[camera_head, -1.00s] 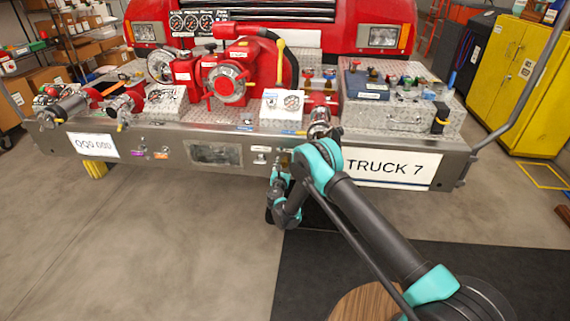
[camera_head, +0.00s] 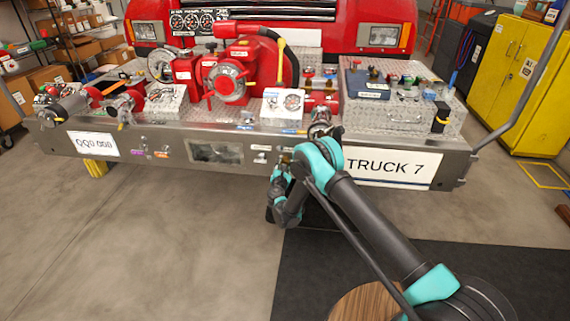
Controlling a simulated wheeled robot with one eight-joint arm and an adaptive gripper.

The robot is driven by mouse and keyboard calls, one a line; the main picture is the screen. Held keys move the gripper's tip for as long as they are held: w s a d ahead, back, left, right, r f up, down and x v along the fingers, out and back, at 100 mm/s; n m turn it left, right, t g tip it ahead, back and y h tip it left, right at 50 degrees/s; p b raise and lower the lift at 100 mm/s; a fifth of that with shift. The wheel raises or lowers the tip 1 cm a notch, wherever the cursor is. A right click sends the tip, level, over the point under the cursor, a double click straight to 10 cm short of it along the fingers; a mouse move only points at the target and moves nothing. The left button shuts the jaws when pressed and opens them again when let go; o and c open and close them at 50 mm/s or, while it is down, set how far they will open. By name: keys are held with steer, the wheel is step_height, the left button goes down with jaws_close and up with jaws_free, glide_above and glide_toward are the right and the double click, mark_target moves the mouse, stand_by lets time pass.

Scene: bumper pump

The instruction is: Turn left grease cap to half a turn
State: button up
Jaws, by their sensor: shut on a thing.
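My gripper (camera_head: 284,163) is at the front face of the steel bumper (camera_head: 125,156), left of the TRUCK 7 plate. It is small in view and partly hidden by my wrist and arm. It is shut on a small fitting at the bumper face, which appears to be the left grease cap. The cap itself is almost wholly covered, so its turn angle cannot be read.
The TRUCK 7 plate (camera_head: 391,168) is right of my arm. A chrome outlet (camera_head: 320,121) juts out just above my elbow. The red pump (camera_head: 229,80) and a white gauge box (camera_head: 283,105) stand on the bumper deck. The floor at left is clear.

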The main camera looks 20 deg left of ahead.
steer(key=m, duration=0.4)
steer(key=shift+m, duration=0.3)
steer(key=m, duration=0.3)
steer(key=shift+m, duration=0.3)
steer(key=m, duration=1.6)
steer(key=shift+f, duration=0.1)
steer(key=m, duration=0.4)
steer(key=shift+m+y, duration=0.3)
steer(key=shift+m, duration=1.7)
